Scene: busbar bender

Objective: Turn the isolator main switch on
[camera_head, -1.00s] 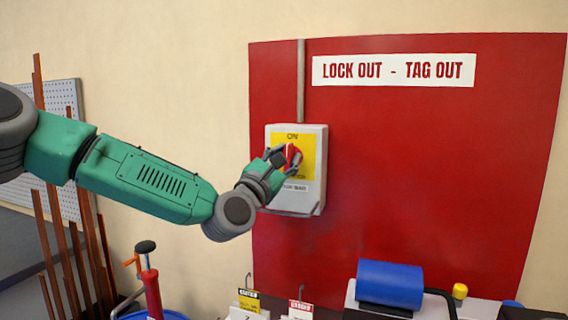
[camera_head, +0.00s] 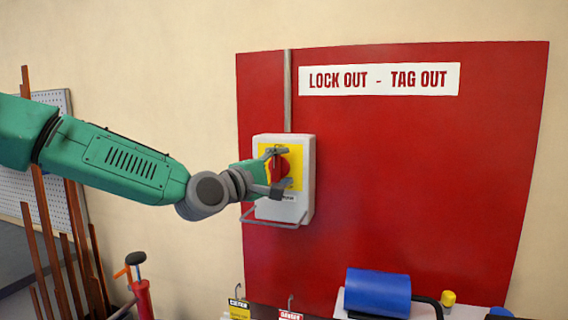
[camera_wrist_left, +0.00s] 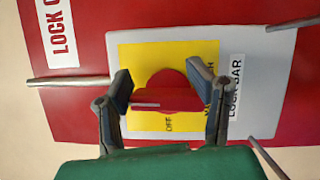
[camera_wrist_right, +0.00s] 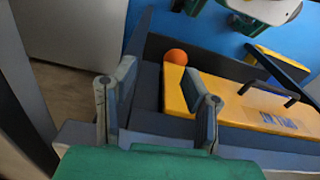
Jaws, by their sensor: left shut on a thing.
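The isolator (camera_head: 305,170) is a grey-white box on the red wall panel, with a yellow plate and a red rotary switch (camera_head: 279,168). My left gripper (camera_head: 281,167) is shut on this switch, one finger above and one below it. In the left wrist view the red switch (camera_wrist_left: 168,92) sits between the two fingers (camera_wrist_left: 160,85). A pale line on it points to the left of that picture. The OFF label shows below it there; the ON label is hidden in the head view. My right gripper (camera_wrist_right: 160,95) is open and empty in its own wrist view.
A wire-like grey bar (camera_head: 272,224) hangs under the isolator, and a conduit (camera_head: 288,90) runs up from it. A blue cylinder (camera_head: 378,291) lies below right. The right wrist view shows a yellow block (camera_wrist_right: 245,105) and an orange ball (camera_wrist_right: 176,57).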

